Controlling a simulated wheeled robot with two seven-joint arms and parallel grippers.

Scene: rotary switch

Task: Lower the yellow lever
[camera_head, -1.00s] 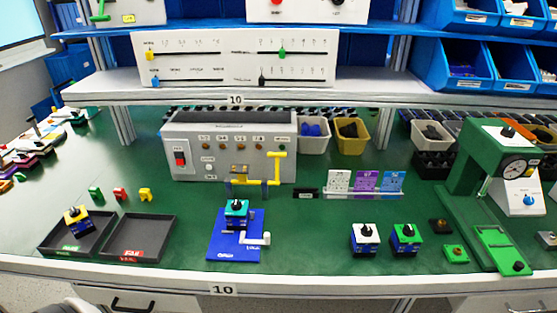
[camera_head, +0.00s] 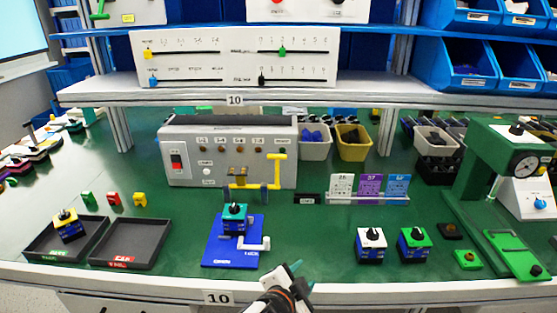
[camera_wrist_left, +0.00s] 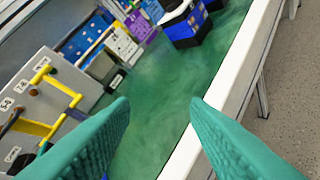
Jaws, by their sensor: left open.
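The yellow lever (camera_head: 277,170) is on the front of a grey switch box (camera_head: 228,154). Its right part stands upright with a short bar at the top, and a horizontal yellow bar runs low to the left. In the left wrist view the lever (camera_wrist_left: 62,84) is at the left, beyond the finger. My left gripper (camera_head: 302,274) is at the table's front edge, below and in front of the lever and apart from it. Its teal fingers (camera_wrist_left: 160,108) are spread with nothing between them. My right gripper is not in view.
A blue fixture (camera_head: 232,250) with a teal-topped switch and white handle stands between gripper and box. White-topped (camera_head: 371,245) and green-topped (camera_head: 414,245) switches stand right. Card holders (camera_head: 368,187) sit beside the box.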

